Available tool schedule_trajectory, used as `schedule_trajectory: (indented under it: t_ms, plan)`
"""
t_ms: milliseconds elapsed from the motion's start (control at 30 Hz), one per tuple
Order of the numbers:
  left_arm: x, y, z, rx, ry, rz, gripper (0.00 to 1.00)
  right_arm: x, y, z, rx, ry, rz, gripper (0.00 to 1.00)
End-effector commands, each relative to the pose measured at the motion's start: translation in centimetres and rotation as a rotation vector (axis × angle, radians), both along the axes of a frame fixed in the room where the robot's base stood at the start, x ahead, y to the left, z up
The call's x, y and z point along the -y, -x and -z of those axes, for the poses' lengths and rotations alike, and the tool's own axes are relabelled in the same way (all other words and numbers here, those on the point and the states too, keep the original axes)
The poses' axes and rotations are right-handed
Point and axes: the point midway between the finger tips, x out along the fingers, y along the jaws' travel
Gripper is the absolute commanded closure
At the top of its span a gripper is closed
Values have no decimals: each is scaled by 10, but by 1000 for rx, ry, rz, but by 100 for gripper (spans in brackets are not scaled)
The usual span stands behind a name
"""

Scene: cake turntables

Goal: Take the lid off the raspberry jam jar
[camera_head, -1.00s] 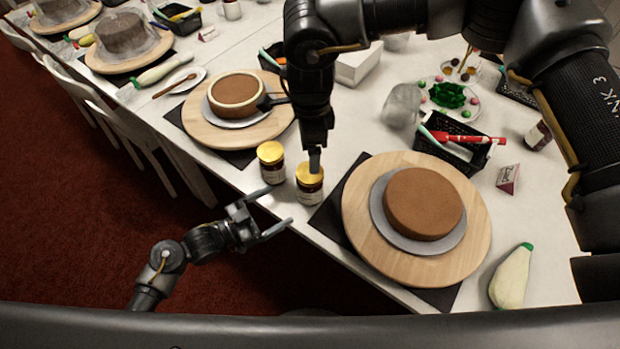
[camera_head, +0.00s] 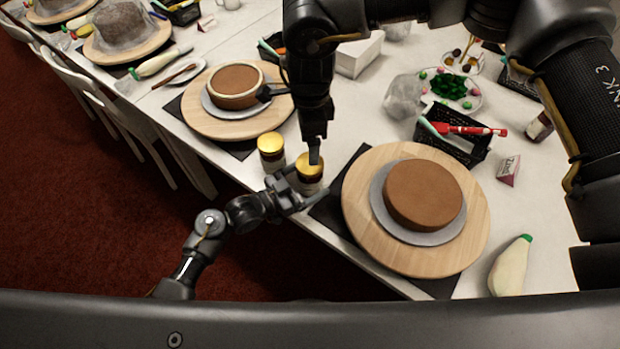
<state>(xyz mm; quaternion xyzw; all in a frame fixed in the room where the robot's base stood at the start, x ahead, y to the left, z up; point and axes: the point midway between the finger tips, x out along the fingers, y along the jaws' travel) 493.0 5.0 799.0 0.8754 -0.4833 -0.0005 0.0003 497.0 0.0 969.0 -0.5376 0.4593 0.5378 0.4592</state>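Two small dark jars with gold lids stand at the table's front edge; their labels are too small to read. One jar (camera_head: 271,152) stands free on the left. The other jar (camera_head: 309,173) is just right of it, upright. My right gripper (camera_head: 315,157) points down at this right jar, its near finger in front of the gold lid. The far finger is hidden, so its grip on the lid cannot be told. My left gripper (camera_head: 303,187) is low at the same jar, fingers apart on either side of it. Contact with the glass cannot be made out.
A turntable (camera_head: 358,215) with a brown cake (camera_head: 424,194) stands close to the right on a dark mat. Another turntable (camera_head: 198,118) with a cake is behind left. A black basket (camera_head: 452,150) and a piping bag (camera_head: 511,268) lie farther right.

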Motion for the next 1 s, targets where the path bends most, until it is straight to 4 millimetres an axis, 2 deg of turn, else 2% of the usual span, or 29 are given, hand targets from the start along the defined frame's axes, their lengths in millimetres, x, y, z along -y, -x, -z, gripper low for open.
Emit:
schedule_trajectory:
  t_ms: [167, 800, 867, 1000]
  plan:
    - [0, 0, 0, 0, 0, 0, 14, 0, 0, 0, 0, 0, 0, 21]
    - [0, 0, 0, 1, -1, 0, 97, 0, 0, 0, 0, 0, 25, 21]
    - [0, 0, 0, 1, -1, 0, 100, 0, 0, 0, 0, 0, 68, 21]
    - [0, 0, 0, 1, -1, 0, 100, 0, 0, 0, 1, 0, 276, 21]
